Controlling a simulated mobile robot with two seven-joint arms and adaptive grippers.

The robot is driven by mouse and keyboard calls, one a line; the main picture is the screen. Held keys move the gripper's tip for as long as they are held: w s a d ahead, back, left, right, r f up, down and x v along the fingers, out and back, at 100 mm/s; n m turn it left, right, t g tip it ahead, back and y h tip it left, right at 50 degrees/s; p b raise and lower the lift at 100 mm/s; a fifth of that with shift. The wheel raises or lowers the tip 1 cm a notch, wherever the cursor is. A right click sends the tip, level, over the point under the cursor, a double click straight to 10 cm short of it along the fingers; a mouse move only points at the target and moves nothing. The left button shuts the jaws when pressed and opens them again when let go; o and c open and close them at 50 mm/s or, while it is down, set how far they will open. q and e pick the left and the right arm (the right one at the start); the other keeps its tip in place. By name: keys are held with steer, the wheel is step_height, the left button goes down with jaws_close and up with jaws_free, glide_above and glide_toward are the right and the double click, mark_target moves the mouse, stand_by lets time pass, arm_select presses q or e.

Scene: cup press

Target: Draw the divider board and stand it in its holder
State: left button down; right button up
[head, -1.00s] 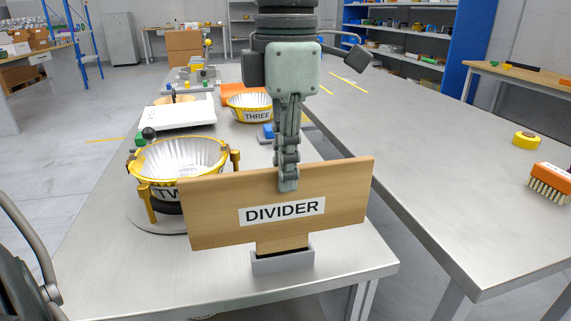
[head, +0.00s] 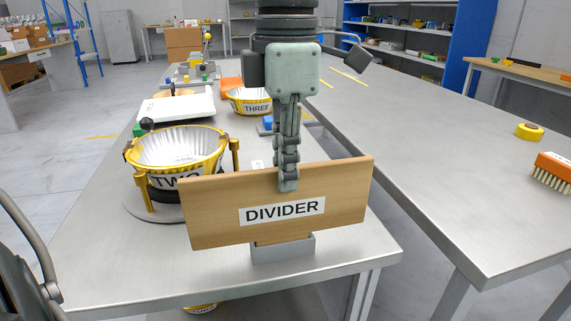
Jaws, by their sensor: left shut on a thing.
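The divider board (head: 215,215) is a wide wooden panel with a white "DIVIDER" label, upright and slightly tilted in the picture. My left gripper (head: 288,184) comes down from above and is shut on the board's top edge near its middle. The holder (head: 283,249) is a small grey block with a slot, near the table's front edge. The board's narrow lower tab goes down into or just behind the holder's front wall; its lower end is hidden. My right gripper is not in view.
A yellow-rimmed "TWO" bowl (head: 182,147) in a yellow-posted stand is close behind the board's left side. A "THREE" bowl (head: 250,101) and a white board (head: 176,108) are farther back. The right-hand table holds yellow tape (head: 529,131) and a brush (head: 552,172).

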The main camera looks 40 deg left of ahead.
arm_select(q)
steer(key=shift+f+b, duration=0.3)
steer(key=shift+f, duration=0.1)
steer(key=c, duration=1.5)
jaws_free()
steer(key=shift+r, duration=0.1)
steer(key=shift+c, duration=0.2)
step_height(320, 180, up, 12)
